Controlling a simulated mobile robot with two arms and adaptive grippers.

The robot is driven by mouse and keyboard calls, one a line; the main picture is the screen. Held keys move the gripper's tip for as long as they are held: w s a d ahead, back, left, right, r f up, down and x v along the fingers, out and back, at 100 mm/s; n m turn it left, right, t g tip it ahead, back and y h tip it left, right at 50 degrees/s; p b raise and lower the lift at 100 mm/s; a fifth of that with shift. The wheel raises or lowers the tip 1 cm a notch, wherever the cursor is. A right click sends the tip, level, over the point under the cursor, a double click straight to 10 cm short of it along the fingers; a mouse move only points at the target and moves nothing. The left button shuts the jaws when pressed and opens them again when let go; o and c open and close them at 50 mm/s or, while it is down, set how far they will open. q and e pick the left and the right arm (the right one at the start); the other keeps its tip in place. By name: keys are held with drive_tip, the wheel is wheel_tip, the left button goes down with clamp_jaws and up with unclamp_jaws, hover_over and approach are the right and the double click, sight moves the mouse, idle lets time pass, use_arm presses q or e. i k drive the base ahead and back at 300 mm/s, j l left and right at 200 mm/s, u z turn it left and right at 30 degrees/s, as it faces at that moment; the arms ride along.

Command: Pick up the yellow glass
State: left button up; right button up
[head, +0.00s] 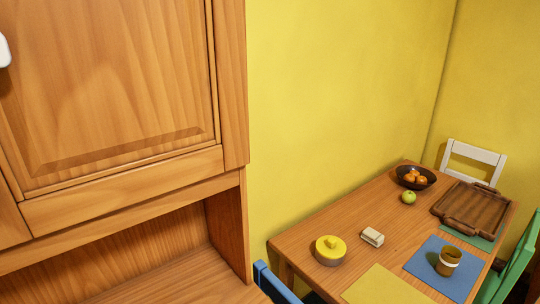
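I see no clear yellow glass in the head view. A brown, amber-looking cup with a pale band (448,263) stands upright on a blue placemat (425,266) on the wooden table. I cannot tell whether it is glass. A round pot or dish with a yellow lid and knob (330,248) sits near the table's left end. Neither of my grippers is in view.
A wooden cabinet (110,80) fills the left, above an open shelf (170,278). The table (345,215) also holds a fruit bowl (428,184), green apple (409,197), wooden tray (470,205), small pale block (372,237) and yellow placemat (382,287). Chairs surround it.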

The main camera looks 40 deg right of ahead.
sight(448, 262)
drive_tip(key=k+z, duration=0.1)
drive_tip(key=z, duration=2.35)
drive_tip(key=i+l, duration=0.1)
drive_tip(key=l, duration=0.2)
drive_tip(key=i+l+z, duration=0.1)
drive_tip(key=l, duration=0.15)
